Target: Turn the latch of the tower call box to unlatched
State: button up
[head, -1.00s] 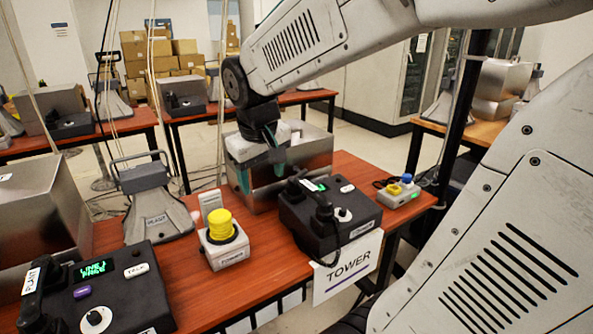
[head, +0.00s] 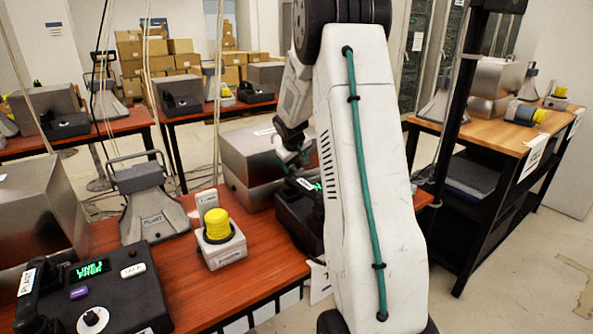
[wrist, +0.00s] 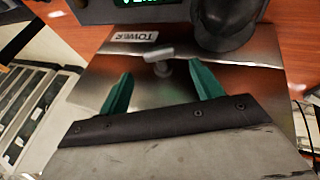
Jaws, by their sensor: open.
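The tower call box is a brushed steel box (head: 245,165) on the red-brown table in the head view, partly behind my arm. In the wrist view its steel face (wrist: 80,90) carries a TOWER label (wrist: 135,37) and a small grey latch (wrist: 158,54). The latch handle lies roughly crosswise in the picture, slightly tilted. My gripper (wrist: 163,84) is open, its two teal fingers apart and pointing toward the latch. The latch appears between and just beyond the fingertips, with nothing held. Whether a finger touches it I cannot tell. In the head view my arm hides the fingertips.
A black phone (head: 290,212) stands in front of the box, partly hidden by my arm; its handset (wrist: 226,22) is close in the wrist view. A yellow button on a white base (head: 218,240), a PLANT bell-shaped unit (head: 152,205) and another phone (head: 125,300) stand left.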

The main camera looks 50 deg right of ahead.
aim_at(298, 170)
jog(key=x, duration=0.5)
jog(key=c, duration=1)
jog(key=shift+y, duration=0.3)
jog(key=shift+s+d+m+y, duration=0.1)
jog(key=shift+d+m+y, duration=0.15)
jog(key=shift+y, duration=0.45)
jog(key=shift+d+m+t+y, duration=0.1)
jog(key=shift+m+t+y, duration=0.3)
jog(key=shift+y, duration=0.8)
